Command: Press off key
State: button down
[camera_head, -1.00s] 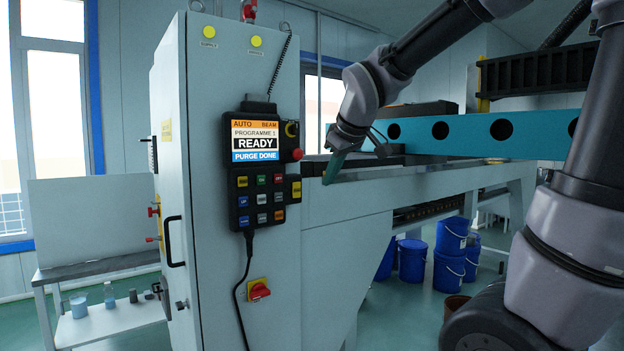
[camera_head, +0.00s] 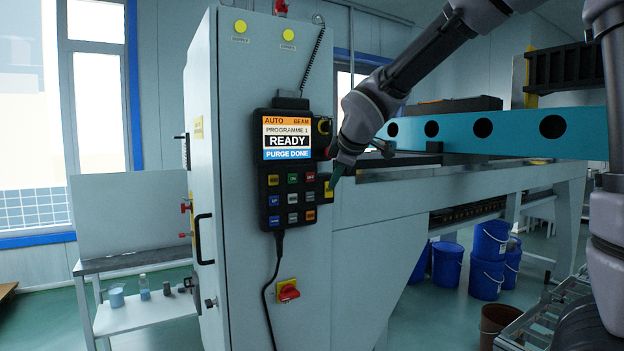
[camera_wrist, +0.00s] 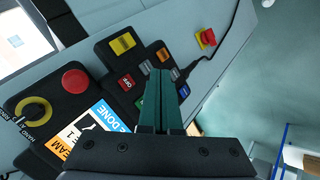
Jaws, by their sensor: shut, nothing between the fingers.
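The control pendant (camera_head: 259,165) hangs upright on the pale cabinet. Its screen (camera_head: 287,138) reads AUTO, BEAM, PROGRAMME 1, READY, PURGE DONE. Below is a keypad; its red key (camera_head: 310,177) sits at the top right. In the wrist view the red key (camera_wrist: 126,83) is lettered OFF. My gripper (camera_head: 334,182) is shut and empty, its green fingertips just right of the keypad, by the yellow side button (camera_head: 328,191). In the wrist view my fingertips (camera_wrist: 160,74) lie right of the OFF key and hide some keys. I see no contact with the key.
A red stop knob (camera_wrist: 75,80) and a yellow-ringed selector (camera_wrist: 33,109) stand out beside the screen. A red rotary switch (camera_head: 288,291) is lower on the cabinet. A teal beam (camera_head: 510,133) runs behind my arm. Blue buckets (camera_head: 489,242) stand on the floor.

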aim_at(311, 182)
jog(key=shift+w+a, duration=0.8)
jog(key=shift+w, duration=0.35)
jog(key=shift+w+a, duration=0.8)
jog(key=shift+w, duration=0.35)
jog(key=shift+w+a, duration=0.8)
jog(key=shift+w, duration=0.35)
jog(key=shift+w+a, duration=0.25)
jog(key=shift+w, duration=0.1)
jog(key=shift+w+a, duration=0.2)
jog(key=shift+w, duration=0.15)
jog(key=shift+s, duration=0.1)
jog(key=shift+s+d, duration=0.45)
jog(key=shift+s, duration=0.2)
jog(key=s+d, duration=0.1)
jog(key=s, duration=0.1)
jog(key=s+d, duration=0.1)
jog(key=s, duration=0.1)
jog(key=shift+d, duration=0.4)
